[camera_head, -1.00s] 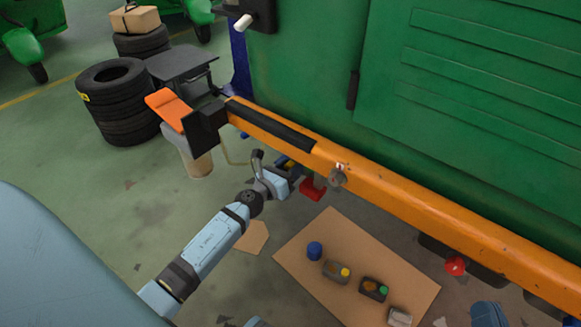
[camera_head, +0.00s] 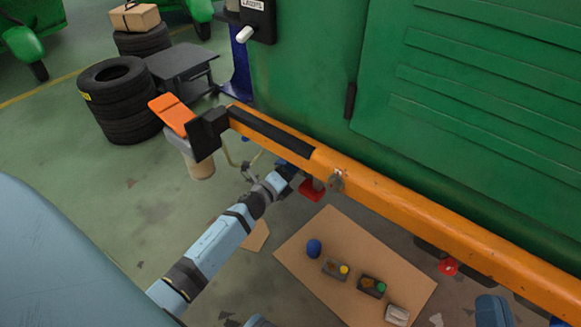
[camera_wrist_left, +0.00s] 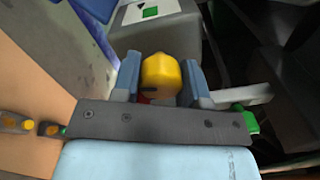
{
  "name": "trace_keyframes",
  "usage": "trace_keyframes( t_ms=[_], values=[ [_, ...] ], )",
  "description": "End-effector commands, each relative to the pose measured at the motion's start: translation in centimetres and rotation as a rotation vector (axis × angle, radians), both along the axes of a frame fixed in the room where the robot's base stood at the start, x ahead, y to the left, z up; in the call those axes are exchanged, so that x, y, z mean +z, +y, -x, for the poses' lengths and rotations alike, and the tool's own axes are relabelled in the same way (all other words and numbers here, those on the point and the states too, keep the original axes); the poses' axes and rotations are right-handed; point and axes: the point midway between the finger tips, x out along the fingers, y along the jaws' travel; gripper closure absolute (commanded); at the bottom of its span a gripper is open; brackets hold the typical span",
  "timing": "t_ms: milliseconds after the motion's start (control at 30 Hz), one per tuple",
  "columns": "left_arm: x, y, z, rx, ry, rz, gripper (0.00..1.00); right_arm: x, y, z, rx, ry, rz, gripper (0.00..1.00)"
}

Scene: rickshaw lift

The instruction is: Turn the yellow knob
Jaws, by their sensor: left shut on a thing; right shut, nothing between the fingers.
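The yellow knob (camera_wrist_left: 161,74) sits between the two blue-grey fingers of my left gripper (camera_wrist_left: 163,66) in the left wrist view. The fingers are shut on its sides, and a small red part shows just below it.
The orange bar (camera_head: 430,225) runs close above the gripper, in front of the green body (camera_head: 310,60). A cardboard sheet (camera_head: 300,265) with several small parts lies on the floor. Stacked tyres (camera_head: 115,105) and a grey table (camera_head: 185,62) stand back left.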

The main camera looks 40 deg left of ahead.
Motion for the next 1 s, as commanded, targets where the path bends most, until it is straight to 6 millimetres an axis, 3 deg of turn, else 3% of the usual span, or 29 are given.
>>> trace_keyframes(
  t_ms=[100, 567, 1000],
  values=[
    [0.3, 0.0, 0.0, 0.001, 0.009, 0.113, 0.84, 1.2, -0.1, 0.2, -0.010, -0.028, -0.014, 1.00],
    [0.4, 0.0, 0.0, 0.001, 0.042, 0.547, 0.84, -4.3, -2.0, -0.1, -0.067, 0.225, 0.153, 1.00],
    [0.3, 0.0, 0.0, 0.001, 0.071, 0.895, 0.84, -9.4, -4.3, 1.3, -0.104, 0.454, 0.293, 1.00]
  ],
)
